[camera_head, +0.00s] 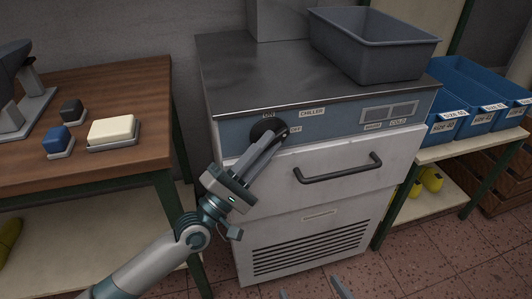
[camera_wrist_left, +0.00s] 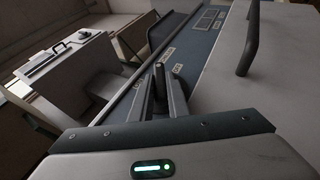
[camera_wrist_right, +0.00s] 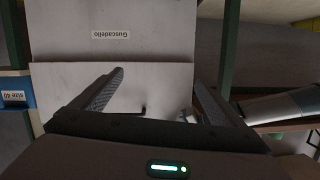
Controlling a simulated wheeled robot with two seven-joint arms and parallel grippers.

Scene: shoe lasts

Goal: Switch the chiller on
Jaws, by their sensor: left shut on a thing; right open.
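The chiller (camera_head: 322,190) is a pale cabinet with a blue-grey control strip (camera_head: 335,118) along its top front. A round black knob (camera_head: 263,127) sits at the strip's left end, between a small label above and an OFF label (camera_head: 296,129) to its right. My left gripper (camera_head: 279,138) is shut on the knob's grip, partly hiding it. The same gripper (camera_wrist_left: 166,84) shows in the left wrist view, its fingertips against the strip. Two grey indicator windows (camera_head: 388,112) look unlit. My right gripper (camera_wrist_right: 155,95) is open and empty, facing the chiller's lower front; its fingertips show at the head view's bottom edge.
A black drawer handle (camera_head: 338,168) sticks out below the strip. A grey bin (camera_head: 375,45) stands on the chiller's top. A wooden table (camera_head: 140,85) with small blocks is at left. Blue size-labelled bins (camera_head: 480,117) are on a shelf at right.

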